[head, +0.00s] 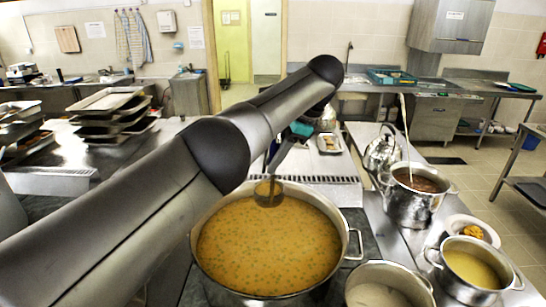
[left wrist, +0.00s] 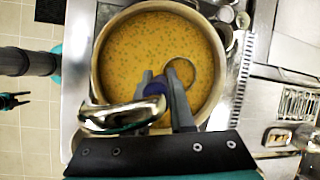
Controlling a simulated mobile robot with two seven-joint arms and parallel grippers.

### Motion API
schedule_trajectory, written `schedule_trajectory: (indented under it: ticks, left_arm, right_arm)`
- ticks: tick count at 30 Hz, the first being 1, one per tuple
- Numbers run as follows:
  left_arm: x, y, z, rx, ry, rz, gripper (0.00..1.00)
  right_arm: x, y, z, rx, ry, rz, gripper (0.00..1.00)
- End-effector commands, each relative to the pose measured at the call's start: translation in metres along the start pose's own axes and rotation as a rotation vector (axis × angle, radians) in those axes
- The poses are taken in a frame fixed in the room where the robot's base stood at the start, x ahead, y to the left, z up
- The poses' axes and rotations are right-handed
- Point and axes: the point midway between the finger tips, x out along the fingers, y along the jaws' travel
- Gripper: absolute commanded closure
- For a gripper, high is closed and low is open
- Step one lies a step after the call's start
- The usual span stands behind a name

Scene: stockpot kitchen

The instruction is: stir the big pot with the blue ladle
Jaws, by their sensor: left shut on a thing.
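The big pot (head: 346,245) stands at the front middle, full of orange soup with green bits. It also shows in the left wrist view (left wrist: 101,62). The ladle's round bowl (head: 268,193) sits in the soup near the far rim; in the left wrist view its bowl (left wrist: 182,72) is right of the fingers. My left gripper (left wrist: 162,82) is above the pot, shut on the blue ladle's handle (left wrist: 154,89). A shiny curved metal part (left wrist: 125,115) shows beside the fingers. In the head view my arm hides part of the gripper.
A smaller pot (head: 413,207) with a long-handled utensil, a kettle (head: 383,152), a pot of yellow liquid (head: 472,270) and a pot of pale contents (head: 385,292) stand at the right. Stacked trays (head: 110,102) are at the left. Floor is clear at far right.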

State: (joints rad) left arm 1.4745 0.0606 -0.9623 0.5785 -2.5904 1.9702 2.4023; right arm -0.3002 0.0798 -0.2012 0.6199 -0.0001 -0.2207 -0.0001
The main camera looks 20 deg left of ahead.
Motion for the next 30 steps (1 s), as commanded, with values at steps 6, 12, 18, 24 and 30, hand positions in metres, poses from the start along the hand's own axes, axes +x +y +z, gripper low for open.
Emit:
schedule_trajectory:
  ticks: [6, 12, 18, 24, 30]
  left_arm:
    - [-0.002, -0.002, 0.001, 0.000, -0.001, -0.007, 1.00]
    - [0.000, -0.001, 0.000, 0.000, -0.001, -0.004, 1.00]
    - [0.015, 0.004, -0.006, 0.001, -0.001, -0.001, 1.00]
    - [0.029, 0.005, -0.008, -0.004, 0.028, 0.000, 1.00]
    - [0.032, 0.005, -0.001, -0.017, 0.085, 0.005, 1.00]
  right_arm:
    - [0.000, 0.000, 0.001, 0.001, -0.001, 0.000, 0.50]
    - [0.000, 0.000, 0.001, 0.001, -0.001, 0.000, 0.50]
    - [0.000, 0.000, 0.001, 0.002, -0.001, 0.001, 0.50]
    - [0.001, 0.001, 0.001, 0.002, 0.000, 0.001, 0.50]
    - [0.001, 0.001, 0.001, 0.002, 0.000, 0.001, 0.50]
